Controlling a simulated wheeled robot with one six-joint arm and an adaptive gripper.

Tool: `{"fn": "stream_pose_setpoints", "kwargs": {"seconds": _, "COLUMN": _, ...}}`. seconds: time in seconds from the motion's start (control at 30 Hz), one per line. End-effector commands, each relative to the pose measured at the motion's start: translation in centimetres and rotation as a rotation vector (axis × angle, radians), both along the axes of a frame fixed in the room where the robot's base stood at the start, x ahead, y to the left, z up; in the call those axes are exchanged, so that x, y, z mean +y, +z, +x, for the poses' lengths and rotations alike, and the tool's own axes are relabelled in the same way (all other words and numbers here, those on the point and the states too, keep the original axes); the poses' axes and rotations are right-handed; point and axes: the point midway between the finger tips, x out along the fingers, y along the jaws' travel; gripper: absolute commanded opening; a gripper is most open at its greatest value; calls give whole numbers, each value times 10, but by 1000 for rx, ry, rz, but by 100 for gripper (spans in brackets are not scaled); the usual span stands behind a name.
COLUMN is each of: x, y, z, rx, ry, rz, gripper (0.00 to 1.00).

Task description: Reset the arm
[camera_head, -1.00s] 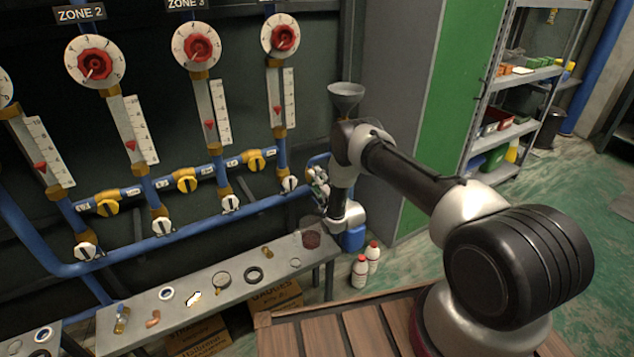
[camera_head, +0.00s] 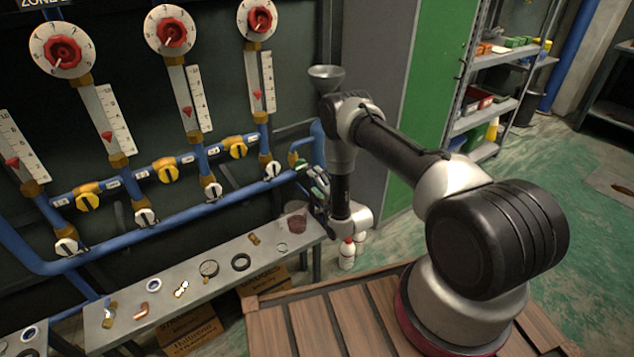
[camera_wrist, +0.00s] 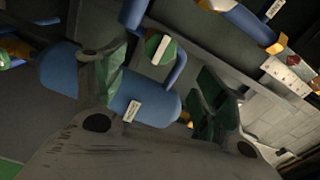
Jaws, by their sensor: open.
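My gripper (camera_head: 318,186) is open at the end of my bent arm, beside the right end of the blue pipes and above the right end of the bench. In the wrist view its two green-padded fingers (camera_wrist: 160,88) are spread apart, with nothing seen held between them. A blue cylinder (camera_wrist: 152,106) with a white label lies across the view behind the fingers. A round green valve handle (camera_wrist: 160,48) shows just above it. I cannot tell whether the fingers touch either one.
A grey bench (camera_head: 225,281) carries small parts and a beaker of reddish liquid (camera_head: 297,219). A grey funnel (camera_head: 326,76) shows above my arm's elbow. A red-capped white bottle (camera_head: 347,255) stands on the floor. Green floor (camera_head: 590,240) is open at right.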

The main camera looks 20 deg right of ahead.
Motion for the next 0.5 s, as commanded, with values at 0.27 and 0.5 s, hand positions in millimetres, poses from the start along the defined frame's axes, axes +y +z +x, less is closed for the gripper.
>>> {"fn": "stream_pose_setpoints", "kwargs": {"seconds": 0.27, "x": 0, "y": 0, "z": -1, "rx": 0, "ry": 0, "rz": 0, "gripper": 72}}
{"fn": "stream_pose_setpoints", "kwargs": {"seconds": 0.5, "x": -1, "y": 13, "z": 10, "rx": 5, "ry": -3, "rz": -29, "gripper": 72}}
